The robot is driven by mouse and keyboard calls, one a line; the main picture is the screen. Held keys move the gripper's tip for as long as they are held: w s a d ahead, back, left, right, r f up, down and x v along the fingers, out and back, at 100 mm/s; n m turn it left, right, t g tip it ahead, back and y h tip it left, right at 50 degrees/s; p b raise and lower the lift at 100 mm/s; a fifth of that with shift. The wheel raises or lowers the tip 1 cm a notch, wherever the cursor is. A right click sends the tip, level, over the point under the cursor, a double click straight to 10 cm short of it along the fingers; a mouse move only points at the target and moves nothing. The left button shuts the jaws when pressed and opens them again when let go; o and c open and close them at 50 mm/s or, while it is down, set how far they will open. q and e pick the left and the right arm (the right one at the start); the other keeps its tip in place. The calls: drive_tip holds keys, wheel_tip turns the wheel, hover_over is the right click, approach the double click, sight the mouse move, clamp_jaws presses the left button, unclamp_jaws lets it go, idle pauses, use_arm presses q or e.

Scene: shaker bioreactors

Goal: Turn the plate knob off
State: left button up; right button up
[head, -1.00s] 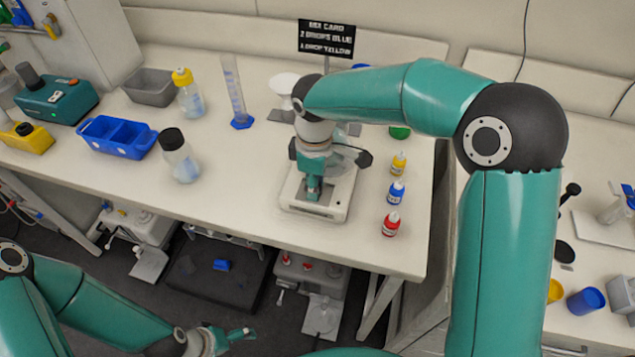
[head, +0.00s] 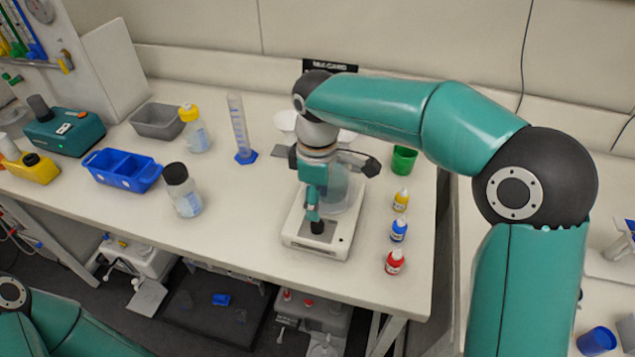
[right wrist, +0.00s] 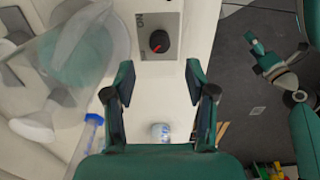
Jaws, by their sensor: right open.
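The plate (head: 296,239) is a white box-shaped unit at the front middle of the bench. Its black knob (head: 317,227) stands on the front part and also shows in the right wrist view (right wrist: 158,41), with a red mark and lettering beside it. My right gripper (head: 313,208) is just above and behind the knob in the head view. In the right wrist view my right gripper (right wrist: 160,75) is open and empty, with the knob ahead between the finger lines, apart from them. My left gripper (right wrist: 268,62) shows only in the right wrist view, over the dark floor; its opening is unclear.
A clear glass vessel (head: 344,192) stands on the plate close to my right gripper. Red (head: 395,263), blue (head: 399,230) and yellow (head: 401,200) dropper bottles stand to its right, with a green cup (head: 404,160) behind. A black-capped bottle (head: 183,190) stands to the left.

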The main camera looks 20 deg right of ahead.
drive_tip(key=shift+r, duration=2.3)
